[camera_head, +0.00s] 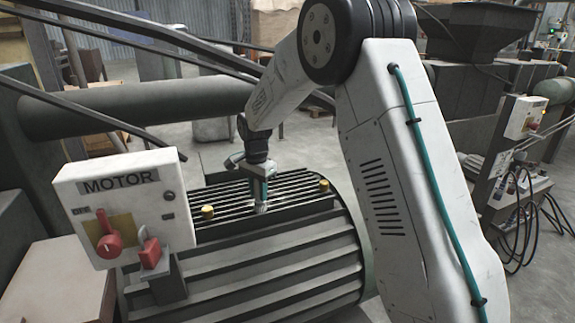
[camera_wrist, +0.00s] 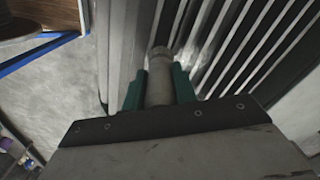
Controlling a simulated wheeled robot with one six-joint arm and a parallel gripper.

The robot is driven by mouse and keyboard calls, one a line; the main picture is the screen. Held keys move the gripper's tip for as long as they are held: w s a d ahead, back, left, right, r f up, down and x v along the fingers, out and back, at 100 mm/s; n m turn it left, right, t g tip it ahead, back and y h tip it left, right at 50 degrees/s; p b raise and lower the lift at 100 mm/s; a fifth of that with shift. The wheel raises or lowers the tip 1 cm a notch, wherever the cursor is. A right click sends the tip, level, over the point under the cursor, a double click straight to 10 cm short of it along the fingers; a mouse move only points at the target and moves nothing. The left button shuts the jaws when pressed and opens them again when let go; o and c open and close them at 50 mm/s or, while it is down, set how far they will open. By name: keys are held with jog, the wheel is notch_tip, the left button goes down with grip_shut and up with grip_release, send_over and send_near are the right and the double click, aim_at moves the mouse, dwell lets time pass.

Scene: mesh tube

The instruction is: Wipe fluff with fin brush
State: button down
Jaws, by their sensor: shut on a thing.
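My gripper (camera_head: 260,178) is over the motor's slotted fin panel (camera_head: 225,203), pointing down. In the wrist view its two green fingers (camera_wrist: 159,88) are shut on the pale, round fin brush (camera_wrist: 158,72). The brush (camera_head: 261,204) points down at the fins, and its tip seems to be at or just above them; contact cannot be told. A pale, blurry patch beside the brush tip in the wrist view may be fluff or shine. No fluff shows clearly elsewhere on the fins.
A white MOTOR switch box (camera_head: 122,205) with a red knob stands at the motor's left. Brass knobs (camera_head: 208,211) (camera_head: 324,185) flank the fin panel. A thick dark pipe (camera_head: 130,108) runs behind. The large ribbed motor body (camera_head: 270,262) fills the front.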

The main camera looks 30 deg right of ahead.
jog(key=shift+r, duration=4.05)
jog(key=shift+f, duration=0.1)
